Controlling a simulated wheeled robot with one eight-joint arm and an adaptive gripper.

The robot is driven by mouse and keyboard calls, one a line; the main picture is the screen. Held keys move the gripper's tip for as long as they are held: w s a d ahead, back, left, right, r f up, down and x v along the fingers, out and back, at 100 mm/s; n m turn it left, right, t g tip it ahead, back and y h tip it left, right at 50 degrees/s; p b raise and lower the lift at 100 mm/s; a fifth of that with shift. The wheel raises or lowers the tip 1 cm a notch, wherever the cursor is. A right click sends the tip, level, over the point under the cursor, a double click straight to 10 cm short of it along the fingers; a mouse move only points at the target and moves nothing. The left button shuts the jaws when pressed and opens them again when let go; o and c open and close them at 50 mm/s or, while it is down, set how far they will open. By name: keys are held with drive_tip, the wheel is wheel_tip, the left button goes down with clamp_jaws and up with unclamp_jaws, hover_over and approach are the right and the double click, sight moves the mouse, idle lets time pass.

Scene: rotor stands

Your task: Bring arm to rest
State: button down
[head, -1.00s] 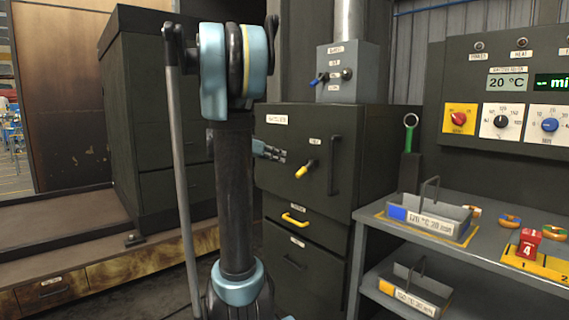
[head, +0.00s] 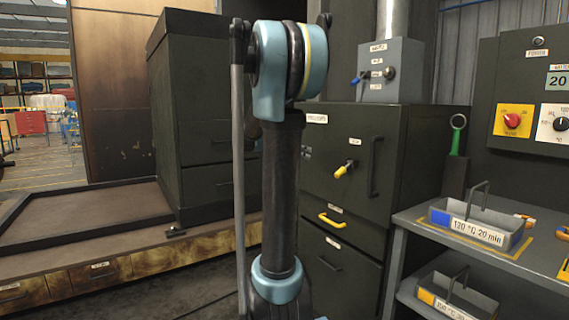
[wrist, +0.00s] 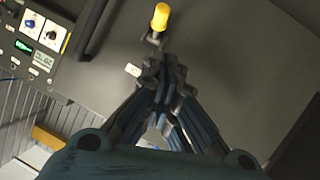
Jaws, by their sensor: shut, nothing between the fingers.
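My arm (head: 286,180) stands upright in the middle of the head view, a dark column with light blue joints. It hides most of my gripper there; only a small dark part shows just right of the column. In the wrist view my gripper (wrist: 160,88) is shut, its fingertips together and empty. The dark oven cabinet (head: 397,135) is behind the arm. Its yellow-tipped door latch (head: 345,170) shows beyond the fingertips in the wrist view (wrist: 160,18), apart from them.
A grey shelf (head: 410,222) at the right carries a labelled tray (head: 470,237), with another tray (head: 450,300) below. A control panel (head: 520,110) is on the right. A dark cabinet (head: 200,120) and low bench (head: 110,240) are left. Open floor (head: 40,160) lies far left.

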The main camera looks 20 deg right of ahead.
drive_tip(key=s+a+f+n+t+y, duration=0.2)
drive_tip(key=s+a+f+n+y, duration=1.2)
drive_tip(key=s+a+f, duration=1.1)
wheel_tip(320, 180, down, 4)
drive_tip(key=shift+s+a+f+n, duration=0.2)
drive_tip(key=shift+s+a+n, duration=0.25)
drive_tip(key=shift+a, duration=0.2)
